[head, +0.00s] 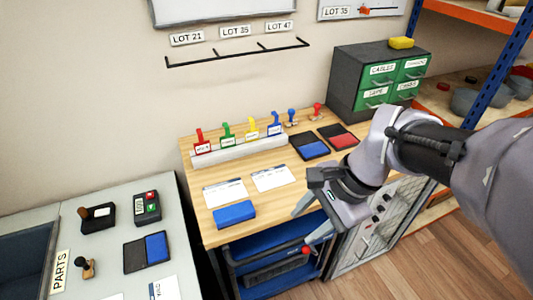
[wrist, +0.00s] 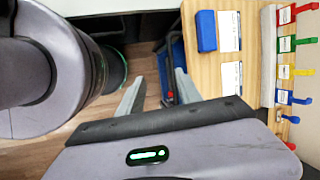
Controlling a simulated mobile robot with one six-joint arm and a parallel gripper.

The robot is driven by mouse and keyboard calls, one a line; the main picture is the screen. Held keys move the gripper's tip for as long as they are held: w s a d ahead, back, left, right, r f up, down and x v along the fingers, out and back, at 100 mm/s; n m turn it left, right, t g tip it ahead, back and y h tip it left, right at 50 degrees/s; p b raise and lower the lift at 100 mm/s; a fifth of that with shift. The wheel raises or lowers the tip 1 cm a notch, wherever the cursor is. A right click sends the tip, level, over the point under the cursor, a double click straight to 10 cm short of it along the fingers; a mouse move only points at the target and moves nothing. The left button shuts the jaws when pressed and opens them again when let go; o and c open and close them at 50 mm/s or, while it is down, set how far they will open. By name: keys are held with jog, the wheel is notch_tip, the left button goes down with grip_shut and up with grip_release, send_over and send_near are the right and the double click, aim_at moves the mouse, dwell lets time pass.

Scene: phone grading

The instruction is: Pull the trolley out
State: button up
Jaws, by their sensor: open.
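The trolley (head: 275,272) is a blue-shelved cart with a dark frame, standing under the wooden table. Part of it is hidden by the tabletop and my arm. Its blue part also shows in the wrist view (wrist: 178,52), beyond and between my fingers. A small red knob (head: 306,250) shows at the trolley's front right, and a red spot appears near my fingers in the wrist view. My gripper (head: 308,222) is open and empty at the table's front edge, above the trolley's front. Its two grey fingers (wrist: 159,78) are apart. I cannot tell whether they touch the trolley.
The wooden table (head: 235,235) holds a stamp rack (head: 240,148), ink pads, paper cards and a blue block (head: 234,215). A grey cabinet with a mesh door (head: 385,220) stands right of the trolley. A grey counter (head: 185,240) is at the left. Wooden floor is open at the lower right.

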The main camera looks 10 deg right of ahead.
jog(key=w+d+f+m+t+y, duration=0.25)
jog(key=d+f+m, duration=0.25)
jog(key=f+m, duration=0.5)
jog(key=w+d+f+m+t+y, duration=0.2)
jog(key=d+f+m+y, duration=0.3)
jog(key=f+m, duration=0.5)
jog(key=w+d+f+m+t+y, duration=0.25)
jog(key=d+f+m, duration=0.35)
jog(key=f+m, duration=0.45)
jog(key=s+b+x, duration=0.1)
jog(key=b+x, duration=0.2)
jog(key=x, duration=1.4)
jog(key=shift+a+f+n+g, duration=0.35)
jog(key=shift+a+f+g, duration=0.05)
jog(key=shift+a, duration=0.1)
jog(key=shift+s, duration=0.15)
grip_shut()
